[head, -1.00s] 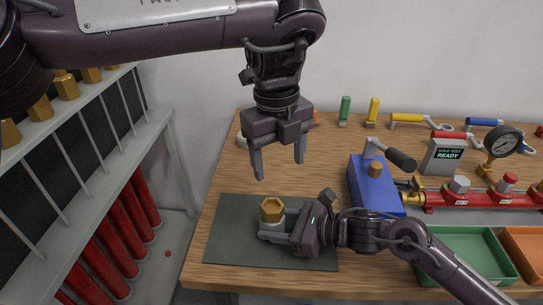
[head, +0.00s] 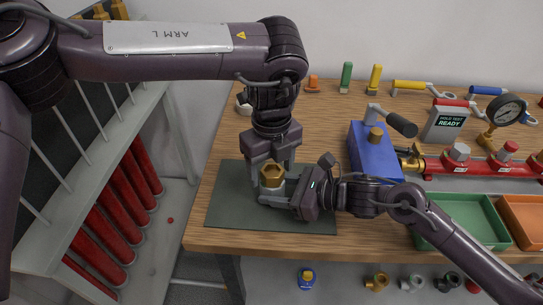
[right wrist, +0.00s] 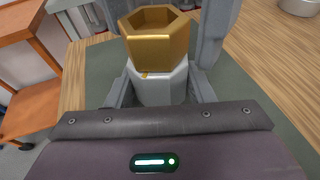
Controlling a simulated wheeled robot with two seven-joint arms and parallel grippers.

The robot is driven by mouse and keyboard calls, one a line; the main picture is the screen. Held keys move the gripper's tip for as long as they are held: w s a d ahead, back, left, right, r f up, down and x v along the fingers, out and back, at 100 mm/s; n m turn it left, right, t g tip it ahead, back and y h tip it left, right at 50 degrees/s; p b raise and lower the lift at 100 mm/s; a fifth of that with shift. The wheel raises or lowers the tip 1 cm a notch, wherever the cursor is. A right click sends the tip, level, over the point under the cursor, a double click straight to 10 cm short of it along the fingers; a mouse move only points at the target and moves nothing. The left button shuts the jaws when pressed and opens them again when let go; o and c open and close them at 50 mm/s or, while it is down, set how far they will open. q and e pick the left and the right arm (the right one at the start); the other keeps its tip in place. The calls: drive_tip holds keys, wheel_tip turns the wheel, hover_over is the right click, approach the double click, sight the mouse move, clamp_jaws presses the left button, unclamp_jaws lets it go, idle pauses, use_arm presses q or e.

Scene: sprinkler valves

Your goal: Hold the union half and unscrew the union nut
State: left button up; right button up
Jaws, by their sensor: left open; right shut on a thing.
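The brass hexagonal union nut (head: 271,174) sits upright on top of the silver-grey union half (right wrist: 160,86), over the dark green mat (head: 235,212). The nut also shows in the right wrist view (right wrist: 158,40). My right gripper (head: 273,196) comes in from the right and is shut on the union half below the nut. My left gripper (head: 258,172) points down from above, open, with its fingers on either side of the nut. In the right wrist view its grey fingers flank the nut; they look apart from it. The lower part of the union half is hidden by my right gripper.
A blue block (head: 374,155) with a black-handled lever stands to the right. Green (head: 462,240) and orange (head: 525,222) trays sit at the front right.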

sight(272, 171)
use_arm(q)
drive_tip(key=c, duration=1.2)
drive_tip(key=n, duration=1.3)
drive_tip(key=shift+s, duration=0.15)
drive_tip(key=n, duration=0.8)
drive_tip(key=shift+s+n, duration=0.1)
drive_tip(key=shift+n, duration=0.2)
drive_tip(key=n, duration=0.3)
drive_tip(key=shift+d, duration=0.1)
drive_tip(key=n, duration=0.4)
drive_tip(key=shift+d, duration=0.1)
drive_tip(key=shift+r, duration=2.05)
